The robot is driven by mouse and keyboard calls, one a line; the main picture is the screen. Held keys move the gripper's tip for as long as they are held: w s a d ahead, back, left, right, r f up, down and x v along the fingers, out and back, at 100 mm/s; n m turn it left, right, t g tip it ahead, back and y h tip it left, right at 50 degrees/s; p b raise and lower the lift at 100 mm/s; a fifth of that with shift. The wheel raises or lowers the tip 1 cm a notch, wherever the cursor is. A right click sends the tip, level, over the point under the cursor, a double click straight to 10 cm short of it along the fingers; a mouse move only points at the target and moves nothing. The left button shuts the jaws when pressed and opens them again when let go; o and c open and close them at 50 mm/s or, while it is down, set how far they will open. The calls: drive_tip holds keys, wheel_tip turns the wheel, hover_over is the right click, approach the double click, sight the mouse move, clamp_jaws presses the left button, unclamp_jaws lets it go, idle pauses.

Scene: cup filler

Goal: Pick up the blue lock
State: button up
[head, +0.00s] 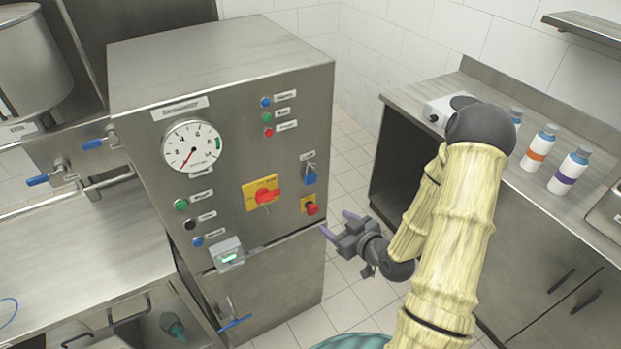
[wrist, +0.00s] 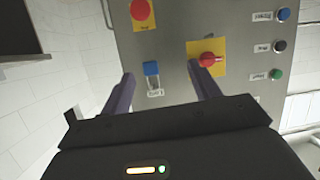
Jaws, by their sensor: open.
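The blue lock (head: 309,178) hangs on the upper right of the steel control cabinet's front, under a small label. In the wrist view the blue lock (wrist: 151,68) shows a blue body with a metal shackle. My gripper (head: 337,224) is open and empty, with purple fingers, and stands in front of the cabinet, lower than the lock in the head view. In the wrist view my gripper (wrist: 160,73) faces the panel, and the lock appears between the fingertips, nearer the left one. The fingers do not visibly touch it.
A red button (head: 311,208) on a yellow plate is just below the lock. A red rotary switch (head: 266,196) on a yellow plate is to its left. A gauge (head: 191,146) and several small buttons share the panel. A counter (head: 520,190) with bottles stands at right.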

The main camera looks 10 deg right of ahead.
drive_tip(key=d+r+t, duration=0.1)
drive_tip(key=r+m+t, duration=0.1)
drive_tip(key=t, duration=0.1)
drive_tip(key=shift+s+d+m+t, duration=0.3)
drive_tip(key=shift+d, duration=0.05)
drive_tip(key=shift+w+r, duration=0.1)
drive_tip(key=shift+w, duration=0.05)
drive_tip(key=b+x, duration=0.4)
drive_tip(key=b, duration=0.1)
drive_tip(key=shift+d+b, duration=0.25)
drive_tip(key=shift+b, duration=0.1)
drive_tip(key=shift+b, duration=0.45)
drive_tip(key=b, duration=0.4)
drive_tip(key=shift+w+a+f+b, duration=0.25)
drive_tip(key=shift+w+a+b, duration=0.05)
drive_tip(key=shift+a, duration=0.05)
